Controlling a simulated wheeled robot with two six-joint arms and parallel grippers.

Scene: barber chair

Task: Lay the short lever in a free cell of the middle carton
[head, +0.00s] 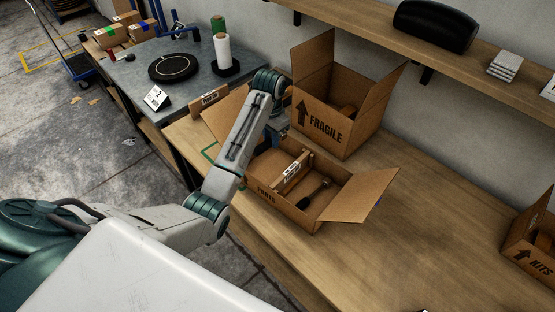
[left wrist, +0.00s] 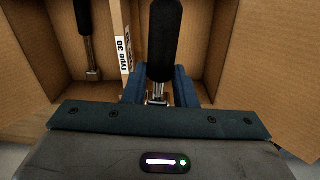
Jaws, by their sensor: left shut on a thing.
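The carton marked PARTS (head: 268,196) stands open on the wooden bench, with a labelled divider (head: 292,170) between its cells. A lever with a black grip and metal head (head: 318,190) lies in the cell right of the divider; the left wrist view shows it at left (left wrist: 88,40). My left gripper (head: 272,136) is at the carton's back left, partly hidden by my arm. In the left wrist view it (left wrist: 158,94) is shut on the metal end of a lever with a black handle (left wrist: 165,40), over the cell across the divider. Whether this lever touches the floor is unclear.
A taller FRAGILE carton (head: 325,124) stands close behind, with an item inside. A KITS carton (head: 530,244) is at the far right. The PARTS carton's right flap (head: 358,192) sticks outward. The bench between these cartons (head: 440,215) is clear. A shelf (head: 450,50) overhangs the back.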

